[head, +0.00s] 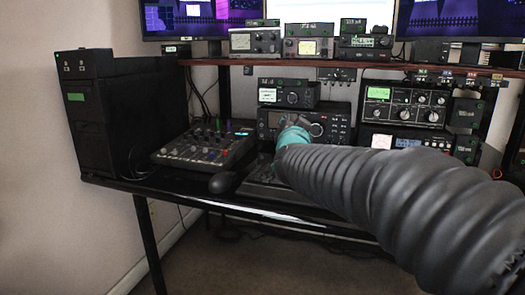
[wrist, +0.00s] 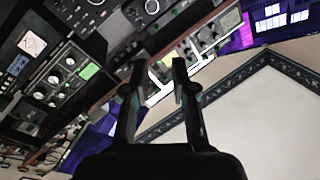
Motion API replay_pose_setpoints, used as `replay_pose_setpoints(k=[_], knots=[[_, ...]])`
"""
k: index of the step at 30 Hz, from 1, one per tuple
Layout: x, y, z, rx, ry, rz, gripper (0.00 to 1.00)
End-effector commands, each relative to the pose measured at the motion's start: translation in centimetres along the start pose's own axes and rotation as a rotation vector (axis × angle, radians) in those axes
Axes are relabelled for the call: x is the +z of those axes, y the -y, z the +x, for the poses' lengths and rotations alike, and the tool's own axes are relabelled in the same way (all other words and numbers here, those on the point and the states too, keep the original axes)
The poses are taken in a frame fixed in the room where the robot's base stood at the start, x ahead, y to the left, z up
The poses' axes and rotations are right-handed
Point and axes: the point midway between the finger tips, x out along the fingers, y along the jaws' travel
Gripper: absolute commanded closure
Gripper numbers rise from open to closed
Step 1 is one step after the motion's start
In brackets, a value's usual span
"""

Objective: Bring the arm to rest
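My gripper (wrist: 159,82) shows in the wrist view with its two dark fingers apart and nothing between them. In the head view my arm reaches from the lower right toward the middle of the desk, and its sleeve and teal joint hide the gripper. The arm's far end is in front of a black radio (head: 333,122) with knobs, and partly covers it. The wrist view is steeply tilted. Radio panels with knobs (wrist: 54,79) fill its left side, and wall and ceiling fill its right. I see no contact between the fingers and any knob.
The black desk (head: 300,214) carries a mixer (head: 203,147), a dark mouse-like object (head: 222,182) and stacked radios (head: 405,105) at right. A shelf (head: 225,62) above holds more radios, with monitors behind. A black cabinet (head: 88,125) stands at left. Open floor shows below the desk.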

Motion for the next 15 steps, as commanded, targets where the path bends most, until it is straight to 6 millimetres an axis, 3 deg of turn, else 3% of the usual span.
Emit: replay_pose_setpoints(k=[8, 15], knots=[[4.5, -4.3, -11.7, -0.05, 0.418, -0.203, 0.74], [9.6, -11.7, -24.2, 0.044, 0.782, -0.378, 0.74]])
